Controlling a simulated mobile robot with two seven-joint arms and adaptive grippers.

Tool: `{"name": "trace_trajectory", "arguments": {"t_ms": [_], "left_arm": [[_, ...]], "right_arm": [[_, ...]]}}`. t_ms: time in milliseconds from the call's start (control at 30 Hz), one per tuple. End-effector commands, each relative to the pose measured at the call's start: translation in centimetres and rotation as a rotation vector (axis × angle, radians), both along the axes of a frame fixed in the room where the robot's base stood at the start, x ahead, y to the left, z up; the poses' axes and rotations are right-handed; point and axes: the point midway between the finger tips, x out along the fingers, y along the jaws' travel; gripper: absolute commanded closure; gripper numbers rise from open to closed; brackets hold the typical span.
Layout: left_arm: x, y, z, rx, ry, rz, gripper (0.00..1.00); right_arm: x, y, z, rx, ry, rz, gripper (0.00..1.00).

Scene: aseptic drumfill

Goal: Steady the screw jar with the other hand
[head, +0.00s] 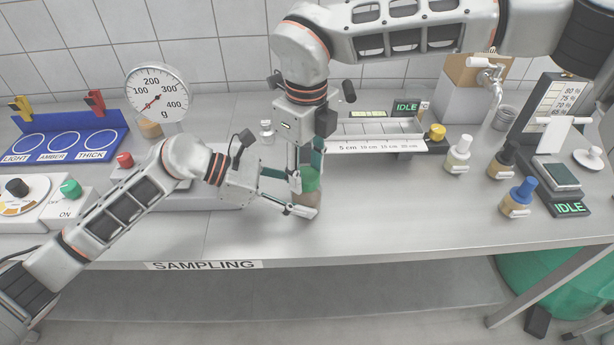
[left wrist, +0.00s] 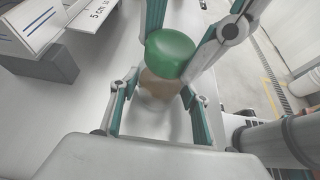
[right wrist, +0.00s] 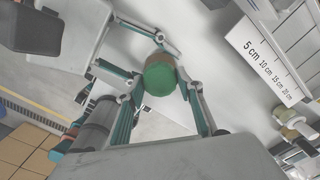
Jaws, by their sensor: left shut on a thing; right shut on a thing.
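The screw jar stands near the bench's front edge, with a green lid (head: 309,181) and a brownish body (head: 308,199). My left gripper (head: 304,207) comes in from the left and is shut on the body, one finger on each side, below the lid. In the left wrist view the lid (left wrist: 170,52) and body (left wrist: 158,86) sit between its fingers. My right gripper (head: 306,172) reaches down from above and is shut on the green lid. In the right wrist view the lid (right wrist: 159,78) is between its fingers. The fingers partly hide the jar in the head view.
A ruler gauge (head: 370,140) stands behind and to the right. A dial scale (head: 157,95) and a blue sorting stand (head: 65,142) are at the left. Several small bottles, including a blue-capped one (head: 520,195), stand at the right. The front bench strip is clear.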

Motion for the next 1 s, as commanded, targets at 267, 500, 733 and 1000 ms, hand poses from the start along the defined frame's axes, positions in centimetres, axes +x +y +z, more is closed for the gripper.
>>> {"name": "trace_trajectory", "arguments": {"t_ms": [267,500,733,1000], "left_arm": [[0.01,0.05,-0.09,0.001,0.001,0.0,0.97],[0.0,0.05,-0.09,0.001,0.001,0.0,0.97],[0.0,0.05,-0.09,0.001,0.001,0.0,0.97],[0.01,0.05,-0.09,0.001,0.001,0.0,0.97]], "right_arm": [[-0.05,-0.07,-0.08,-0.003,0.003,0.703,0.93],[-0.03,-0.02,-0.06,-0.002,0.001,1.04,0.93],[-0.03,-0.03,0.22,-0.002,0.001,1.037,0.93],[0.01,-0.02,0.78,-0.002,0.0,1.036,0.93]]}}
